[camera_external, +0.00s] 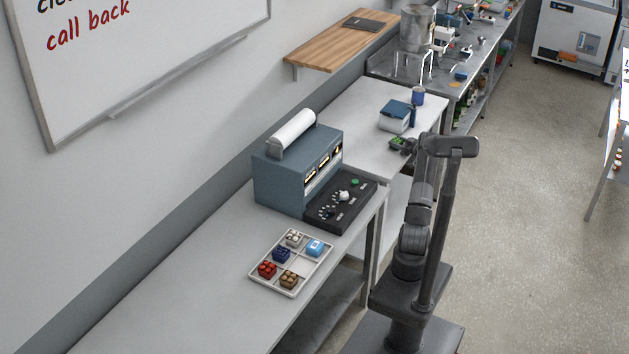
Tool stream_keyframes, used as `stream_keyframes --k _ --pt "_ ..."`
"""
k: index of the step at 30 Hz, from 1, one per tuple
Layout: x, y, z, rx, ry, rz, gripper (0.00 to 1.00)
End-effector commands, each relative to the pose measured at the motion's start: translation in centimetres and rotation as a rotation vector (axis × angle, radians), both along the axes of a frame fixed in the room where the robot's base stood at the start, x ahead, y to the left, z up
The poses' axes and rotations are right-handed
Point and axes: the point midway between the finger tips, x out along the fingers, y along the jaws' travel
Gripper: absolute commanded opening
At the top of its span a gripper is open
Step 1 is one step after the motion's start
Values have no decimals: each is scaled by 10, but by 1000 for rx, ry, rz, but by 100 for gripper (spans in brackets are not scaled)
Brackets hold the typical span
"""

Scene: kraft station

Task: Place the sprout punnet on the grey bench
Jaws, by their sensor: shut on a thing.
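The sprout punnet (397,142), a small dark tub with green on top, is at the end of my arm. My gripper (403,144) is shut on it, over the front part of the pale middle bench (365,155). At this size I cannot tell whether the punnet touches that bench top. The arm partly hides the gripper fingers. A long light-grey bench (190,285) runs along the wall in the near left. A metal-grey bench (455,72) stands farther back. I cannot tell for certain which one is the grey bench.
The near bench holds a blue-grey machine (275,180), a black control panel (322,212) and a divided tray (262,284) with several coloured items. A blue-and-white box (394,116) and a blue cup (418,95) stand on the middle bench. The near bench's front left is clear.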

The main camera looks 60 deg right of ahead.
Motion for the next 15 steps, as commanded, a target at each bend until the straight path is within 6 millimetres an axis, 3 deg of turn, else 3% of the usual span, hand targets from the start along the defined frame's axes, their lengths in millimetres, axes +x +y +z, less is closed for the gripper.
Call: stream_keyframes --k 2,3,10,15 --pt "0 0 -3 1 0 0 26" --pt "0 0 -2 0 0 0 56" --pt "0 0 -2 0 0 0 74" --pt "0 0 -2 0 0 0 74"
